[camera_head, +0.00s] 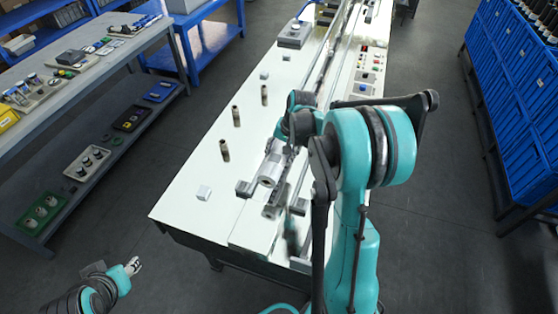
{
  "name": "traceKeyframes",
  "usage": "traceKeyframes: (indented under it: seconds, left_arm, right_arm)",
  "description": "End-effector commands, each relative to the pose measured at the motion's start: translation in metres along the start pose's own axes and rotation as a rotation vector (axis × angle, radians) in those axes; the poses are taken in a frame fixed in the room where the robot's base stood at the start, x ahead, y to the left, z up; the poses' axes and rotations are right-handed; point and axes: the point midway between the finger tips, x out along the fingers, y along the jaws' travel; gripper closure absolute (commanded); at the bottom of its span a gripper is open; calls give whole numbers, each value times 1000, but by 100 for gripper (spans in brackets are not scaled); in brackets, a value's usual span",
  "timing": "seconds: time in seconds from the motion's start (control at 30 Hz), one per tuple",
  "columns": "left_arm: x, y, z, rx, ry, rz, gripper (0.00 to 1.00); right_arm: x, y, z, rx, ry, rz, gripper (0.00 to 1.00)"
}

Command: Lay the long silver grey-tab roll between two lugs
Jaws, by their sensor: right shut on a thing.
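My right arm reaches over the white machine table (185,208), and its gripper (279,153) points down, partly hidden by the arm. It is shut on a silver roll (270,173), which is held over the conveyor channel and looks tilted. Whether the roll touches the channel, and its grey tab, cannot be made out. Grey lug-like blocks (243,188) show near the roll's lower end; the arm hides part of this area. My left gripper (134,266) is at the lower left, away from the table, with its small fingers apart and empty.
A control panel (367,70) lies beyond the arm. A grey shelf bench (100,85) stands left, blue crates (525,95) right.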

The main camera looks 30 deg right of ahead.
Motion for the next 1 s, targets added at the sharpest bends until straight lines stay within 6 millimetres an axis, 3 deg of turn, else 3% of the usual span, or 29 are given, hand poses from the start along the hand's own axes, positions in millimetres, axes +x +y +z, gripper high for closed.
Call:
traceKeyframes:
  seconds: [0.2, 0.67, 1.0]
  left_arm:
    - [24, 0, 17, 0, 0, 0, 60]
    - [41, 0, 29, 0, 0, 0, 60]
    - [66, 0, 47, 0, 0, 0, 60]
  right_arm:
    - [29, 7, 0, 0, 0, -1, 100]
    - [52, 14, 0, 0, 0, -1, 100]
    - [93, 25, 0, 0, 0, -1, 100]
